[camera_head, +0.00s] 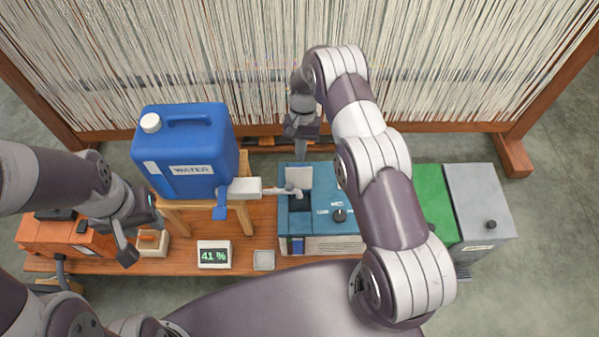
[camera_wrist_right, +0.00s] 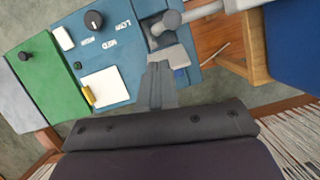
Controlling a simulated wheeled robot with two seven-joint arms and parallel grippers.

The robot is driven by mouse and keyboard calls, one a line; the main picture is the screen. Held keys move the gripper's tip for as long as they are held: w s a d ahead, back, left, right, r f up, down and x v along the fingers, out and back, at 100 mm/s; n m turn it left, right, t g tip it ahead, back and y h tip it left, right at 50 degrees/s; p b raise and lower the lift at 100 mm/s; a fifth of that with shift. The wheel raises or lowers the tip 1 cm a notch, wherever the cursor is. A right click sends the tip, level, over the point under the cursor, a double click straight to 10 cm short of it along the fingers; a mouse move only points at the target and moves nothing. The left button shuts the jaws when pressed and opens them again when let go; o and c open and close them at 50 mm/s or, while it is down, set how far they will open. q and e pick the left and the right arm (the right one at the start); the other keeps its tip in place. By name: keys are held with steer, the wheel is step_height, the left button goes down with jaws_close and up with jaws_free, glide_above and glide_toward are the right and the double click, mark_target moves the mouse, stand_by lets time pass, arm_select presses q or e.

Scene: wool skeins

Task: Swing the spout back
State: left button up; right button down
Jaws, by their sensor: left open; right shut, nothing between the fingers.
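A blue water can (camera_head: 185,150) stands on a wooden stand. A pale spout (camera_head: 247,188) runs right from it, its grey tip (camera_head: 296,190) over the open filler of the teal machine (camera_head: 320,212). My right gripper (camera_head: 300,155) is shut and empty, just behind the filler and apart from the spout in the head view. Its closed fingers also show in the right wrist view (camera_wrist_right: 159,72). My left gripper (camera_head: 139,232) is open and empty, left of the can's stand.
A blue tap lever (camera_head: 221,207) hangs at the can's front. A display reading 41 % (camera_head: 214,254), a small grey square (camera_head: 264,260) and an orange machine (camera_head: 75,236) are on the bench. Green and grey boxes (camera_head: 478,200) stand right. The loom threads (camera_head: 200,60) rise behind.

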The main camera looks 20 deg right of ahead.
mark_target(278, 191)
steer(key=b+x, duration=0.6)
steer(key=x, duration=0.2)
steer(key=shift+s+f+b, duration=0.1)
steer(key=shift+f+b, duration=0.2)
steer(key=shift+b, duration=0.05)
steer(key=shift+s+a+f, duration=0.1)
steer(key=shift+s+f, duration=0.1)
steer(key=shift+f, duration=0.45)
steer(key=shift+r, duration=0.1)
